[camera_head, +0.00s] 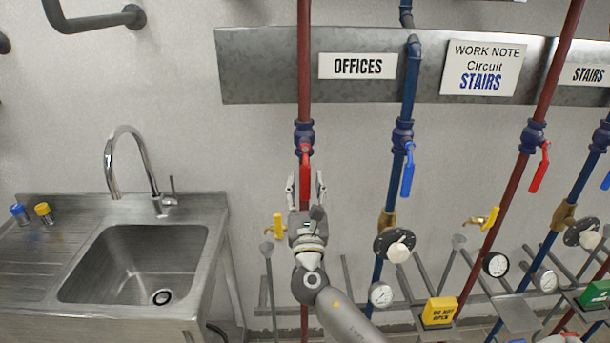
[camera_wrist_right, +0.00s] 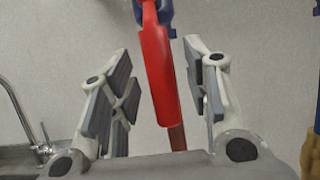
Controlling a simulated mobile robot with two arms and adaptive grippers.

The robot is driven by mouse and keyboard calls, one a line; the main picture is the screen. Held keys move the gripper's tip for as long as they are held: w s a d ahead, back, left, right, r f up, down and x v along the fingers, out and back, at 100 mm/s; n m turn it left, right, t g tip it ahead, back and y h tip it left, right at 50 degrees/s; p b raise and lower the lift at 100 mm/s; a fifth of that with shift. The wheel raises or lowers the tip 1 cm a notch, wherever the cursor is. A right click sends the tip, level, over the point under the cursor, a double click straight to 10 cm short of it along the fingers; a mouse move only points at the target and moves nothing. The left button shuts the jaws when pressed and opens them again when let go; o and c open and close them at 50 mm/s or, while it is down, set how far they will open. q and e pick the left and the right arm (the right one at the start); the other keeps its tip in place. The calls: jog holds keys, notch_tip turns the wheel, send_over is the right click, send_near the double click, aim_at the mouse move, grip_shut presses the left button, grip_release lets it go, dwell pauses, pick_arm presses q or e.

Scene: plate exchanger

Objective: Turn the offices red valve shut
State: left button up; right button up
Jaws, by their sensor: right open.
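The offices red valve has a red lever handle (camera_head: 305,170) that hangs straight down along the red pipe below the OFFICES sign (camera_head: 357,66). Its dark blue body (camera_head: 304,136) sits on the pipe just above. My right gripper (camera_head: 305,188) is open, with one finger on each side of the lever's lower part. In the right wrist view the red handle (camera_wrist_right: 156,75) stands between the two open finger pads, with a visible gap on both sides. My left gripper is not in view.
A blue pipe with a blue lever (camera_head: 408,175) runs just right of my gripper. A yellow-handled tap (camera_head: 278,226) is close on the left. A steel sink (camera_head: 135,265) stands at left. Gauges, brackets and a yellow tag (camera_head: 438,311) are at lower right.

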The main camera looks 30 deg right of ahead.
jog(key=shift+x, duration=0.9)
jog(key=shift+c, duration=0.3)
grip_shut()
